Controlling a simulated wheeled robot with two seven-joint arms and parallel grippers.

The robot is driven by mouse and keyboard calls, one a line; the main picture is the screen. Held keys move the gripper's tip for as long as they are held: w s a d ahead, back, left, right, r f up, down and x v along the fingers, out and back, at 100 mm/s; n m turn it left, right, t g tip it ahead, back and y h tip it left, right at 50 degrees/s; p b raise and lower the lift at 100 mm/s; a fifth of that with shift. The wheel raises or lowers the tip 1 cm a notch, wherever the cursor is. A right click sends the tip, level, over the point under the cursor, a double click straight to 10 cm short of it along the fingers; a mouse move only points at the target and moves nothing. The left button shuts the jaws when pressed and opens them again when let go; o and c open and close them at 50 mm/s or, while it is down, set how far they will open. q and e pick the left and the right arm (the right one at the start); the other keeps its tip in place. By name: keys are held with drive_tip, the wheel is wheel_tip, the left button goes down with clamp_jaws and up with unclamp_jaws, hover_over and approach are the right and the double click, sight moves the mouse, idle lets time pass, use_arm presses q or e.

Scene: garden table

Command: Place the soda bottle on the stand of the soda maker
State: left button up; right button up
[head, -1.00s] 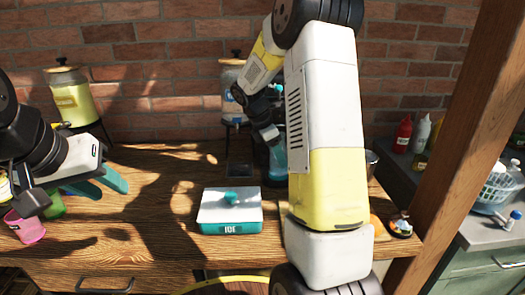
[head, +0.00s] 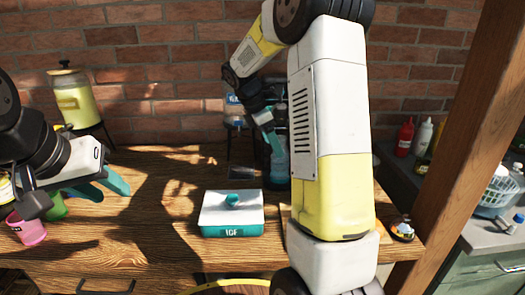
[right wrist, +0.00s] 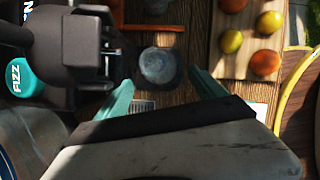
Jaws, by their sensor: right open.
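A bluish bottle (head: 279,168) shows upright in the head view on a dark base (head: 276,184), partly hidden by my right arm. I cannot tell whether that base is the soda maker's stand. In the right wrist view, a dark block (right wrist: 85,45) and a teal part marked FIZZ (right wrist: 22,75), which look like the soda maker, are at the left. My right gripper (head: 268,140) is open just above the bottle; its spread teal fingers (right wrist: 160,90) show with nothing held between them. My left gripper (head: 100,188) is open and empty over the table's left side.
A teal-and-white ice box (head: 231,214) sits mid-table. A dark slab (head: 243,173) lies behind it. Drink dispensers (head: 75,100) stand at the wall. Pink (head: 28,232) and green cups are at left. A grey round object (right wrist: 158,66) and a fruit board (right wrist: 246,50) show in the wrist view.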

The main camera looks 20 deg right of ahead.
drive_tip(key=s+a+r+m+t+y, duration=0.1)
drive_tip(key=s+a+r+m+y, duration=0.1)
drive_tip(key=s+a+r+m, duration=0.25)
drive_tip(key=s+a+r+m+t+y, duration=0.1)
drive_tip(key=s+r+m, duration=0.2)
drive_tip(key=s+r, duration=0.4)
drive_tip(key=s+a+f+m+t+y, duration=0.1)
drive_tip(key=s+a+m+t+y, duration=0.1)
drive_tip(key=s+m, duration=0.3)
drive_tip(key=s+a+f+m+t+y, duration=0.1)
drive_tip(key=s+a+m+t, duration=0.1)
drive_tip(key=s+m, duration=0.3)
drive_tip(key=s+a, duration=0.1)
drive_tip(key=s, duration=0.2)
drive_tip(key=shift+s+a+f+y, duration=0.2)
drive_tip(key=shift+s+a+y, duration=0.1)
drive_tip(key=shift+y, duration=0.1)
drive_tip(key=shift+d, duration=0.2)
